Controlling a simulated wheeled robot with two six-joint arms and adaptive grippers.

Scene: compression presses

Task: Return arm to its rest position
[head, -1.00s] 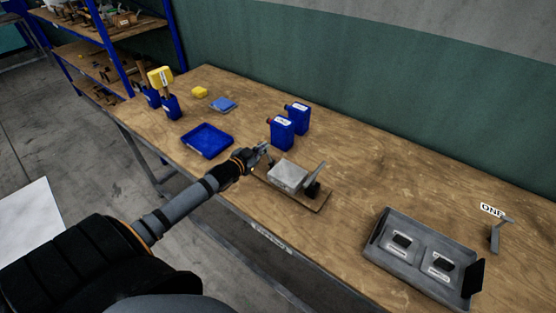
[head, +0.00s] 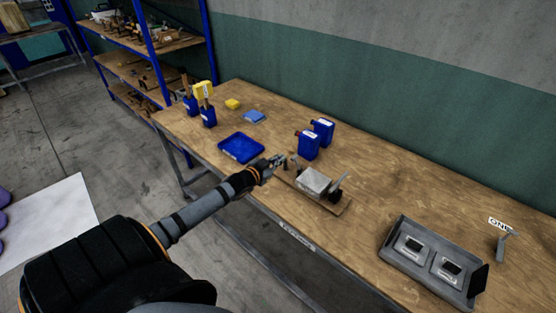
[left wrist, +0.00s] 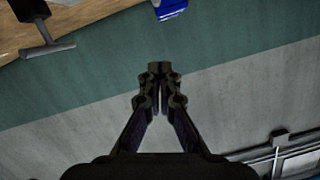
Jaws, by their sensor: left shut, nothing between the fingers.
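My left gripper (head: 279,160) is shut and empty, held above the table beside the left end of a small press. The press has a grey metal block (head: 314,180) and an upright lever on a wooden board (head: 333,207). In the left wrist view the closed fingers (left wrist: 158,72) point toward the green wall band, with nothing between them. My left arm reaches in from the lower left over the table's front edge. My right gripper is not in view.
A blue tray (head: 241,149) lies left of the gripper, and blue canisters (head: 307,145) stand behind it. A grey tray (head: 432,262) with dark pieces lies at right. A yellow sponge-like block (head: 232,104) and shelves (head: 130,70) are at back left.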

